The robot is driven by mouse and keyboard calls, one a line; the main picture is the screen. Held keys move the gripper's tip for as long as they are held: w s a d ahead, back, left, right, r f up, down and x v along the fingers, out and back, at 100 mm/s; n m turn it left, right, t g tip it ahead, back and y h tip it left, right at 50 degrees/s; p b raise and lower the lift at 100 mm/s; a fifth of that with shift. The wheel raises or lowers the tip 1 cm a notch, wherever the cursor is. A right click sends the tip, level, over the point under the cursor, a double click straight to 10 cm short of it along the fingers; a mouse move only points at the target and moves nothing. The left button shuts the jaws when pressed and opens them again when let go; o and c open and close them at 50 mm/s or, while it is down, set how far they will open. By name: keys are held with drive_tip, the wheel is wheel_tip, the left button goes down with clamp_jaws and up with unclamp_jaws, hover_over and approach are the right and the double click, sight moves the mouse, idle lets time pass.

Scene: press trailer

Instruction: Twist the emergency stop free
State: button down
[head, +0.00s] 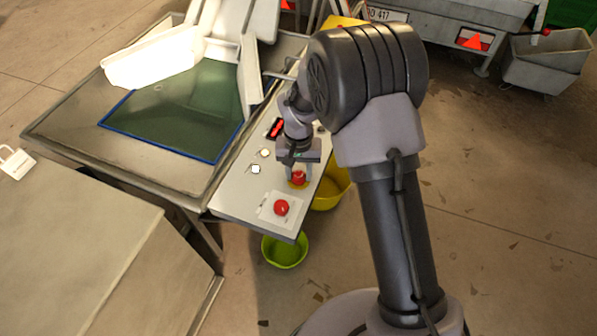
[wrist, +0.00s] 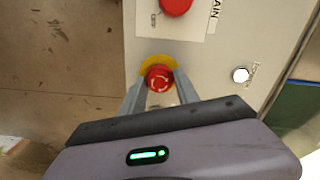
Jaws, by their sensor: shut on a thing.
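The emergency stop is a red mushroom button (wrist: 159,78) with white turn arrows on its face, set on a yellow disc (wrist: 150,62) on the grey control panel. In the head view the red button (head: 298,177) sits under my gripper (head: 299,172). My gripper also shows in the wrist view (wrist: 160,84), pointing at the panel, with one finger on each side of the button. It is shut on the emergency stop. In the head view the fingers partly cover the button.
A second red knob (head: 281,208) on a white plate marked MAIN (wrist: 196,22) is close by on the panel (head: 232,197). White buttons (head: 256,169) lie to the left. Yellow (head: 330,192) and green (head: 284,252) tubs stand below the panel edge.

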sight(299, 173)
idle(0.3)
drive_tip(key=c, duration=0.9)
unclamp_jaws()
drive_tip(key=shift+r, duration=0.1)
wheel_tip(299, 173, up, 17)
drive_tip(key=p, duration=0.6)
drive_tip(key=shift+r, duration=0.1)
